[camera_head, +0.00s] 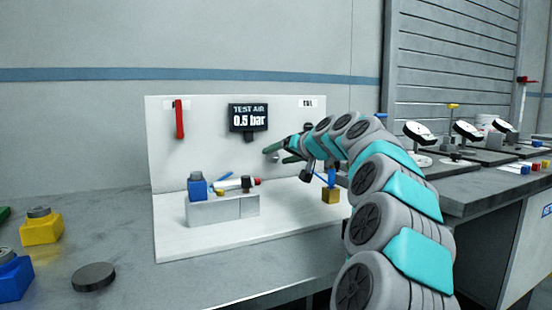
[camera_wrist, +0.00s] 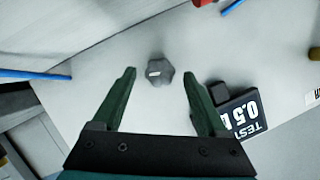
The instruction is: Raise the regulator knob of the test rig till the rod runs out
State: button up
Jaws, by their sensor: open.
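The regulator knob (camera_wrist: 160,71) is a dark grey, lobed knob with a small white mark, on the white back panel of the test rig (camera_head: 205,135). In the wrist view my gripper (camera_wrist: 160,76) is open, with one green finger on each side of the knob and the knob level with the fingertips; I cannot tell whether they touch it. In the head view my gripper (camera_head: 276,155) is at the panel, right of and below the display. The display (camera_head: 248,118) reads TEST AIR 0.5 bar. A small cylinder (camera_head: 233,185) lies on a grey block; its rod is too small to make out.
A red lever (camera_head: 179,119) hangs on the panel's left. A blue fitting (camera_head: 197,186) stands on the grey block (camera_head: 222,210). A yellow block (camera_head: 331,196) with a blue piece is under my arm. A dark disc (camera_head: 93,277) and a yellow block (camera_head: 41,230) sit at left.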

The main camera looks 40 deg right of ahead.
jog(key=v, duration=0.5)
jog(key=shift+s+r, duration=0.1)
jog(key=shift+s, duration=0.3)
dwell(1.4)
jog(key=f+n+b, duration=0.1)
jog(key=b, duration=0.2)
jog(key=shift+a+h+b, duration=0.2)
jog(key=shift+h+b, duration=0.1)
jog(key=shift+h, duration=0.1)
jog(key=shift+a+n+g+h+b, duration=0.2)
jog(key=shift+n+g+h+b, duration=0.3)
jog(key=shift+b, duration=0.65)
jog(key=shift+w+d+f+n+h+b, duration=0.15)
jog(key=shift+w+f+n+b, duration=0.2)
jog(key=shift+w, duration=0.8)
jog(key=shift+w+d+f+n+h+b, duration=0.1)
jog(key=shift+w+f+n+h+b, duration=0.3)
jog(key=shift+w, duration=0.75)
jog(key=shift+w+n+y+b, duration=0.1)
jog(key=shift+w+n+b, duration=0.3)
jog(key=shift+w, duration=0.7)
